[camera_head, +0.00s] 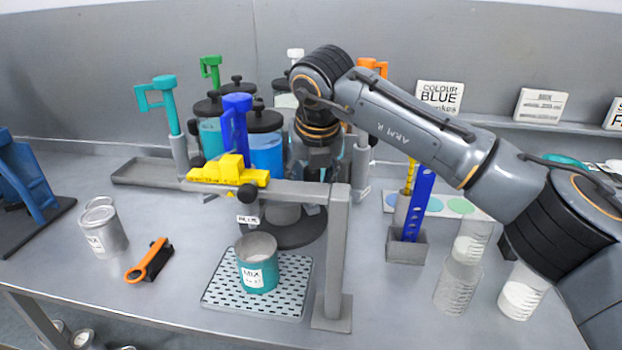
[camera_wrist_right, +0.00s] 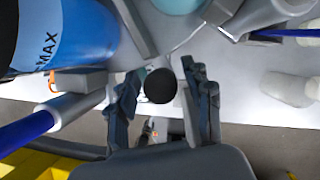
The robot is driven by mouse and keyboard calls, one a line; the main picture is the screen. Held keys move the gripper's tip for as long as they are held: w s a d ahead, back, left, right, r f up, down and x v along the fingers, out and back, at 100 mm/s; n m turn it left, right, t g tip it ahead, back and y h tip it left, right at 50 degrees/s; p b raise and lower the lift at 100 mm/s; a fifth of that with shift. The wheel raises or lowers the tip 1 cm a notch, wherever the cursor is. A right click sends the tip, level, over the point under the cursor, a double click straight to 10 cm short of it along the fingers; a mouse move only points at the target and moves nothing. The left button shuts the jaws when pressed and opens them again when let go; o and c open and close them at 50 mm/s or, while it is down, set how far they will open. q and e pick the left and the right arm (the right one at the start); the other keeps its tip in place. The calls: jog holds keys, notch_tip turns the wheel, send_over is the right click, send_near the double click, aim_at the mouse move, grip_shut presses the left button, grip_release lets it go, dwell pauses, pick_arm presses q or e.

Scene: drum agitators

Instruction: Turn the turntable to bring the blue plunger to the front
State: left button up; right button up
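The blue plunger (camera_head: 236,122) stands upright at the front left of the turntable, before a blue canister (camera_head: 266,152). The turntable's dark round base (camera_head: 298,236) shows low behind the grey rail. My right gripper (camera_head: 318,165) reaches down at the turntable's right side, its fingertips partly hidden in the head view. In the right wrist view its fingers (camera_wrist_right: 165,85) are apart, with a black round knob (camera_wrist_right: 160,86) between them and gaps on both sides. What the knob is fixed to is hidden. My left gripper is not in view.
A grey rail (camera_head: 290,187) with a yellow slider (camera_head: 228,172) crosses before the turntable on a post (camera_head: 336,255). A teal MIX cup (camera_head: 258,264) stands on a perforated tray (camera_head: 215,298). A holder (camera_head: 407,246) and clear beakers (camera_head: 459,287) stand at the right.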

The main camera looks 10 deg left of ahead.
jog(key=shift+d+r, duration=0.1)
jog(key=shift+r, duration=0.1)
jog(key=v, duration=1.1)
jog(key=shift+s+r, duration=0.2)
jog(key=shift+r, duration=0.05)
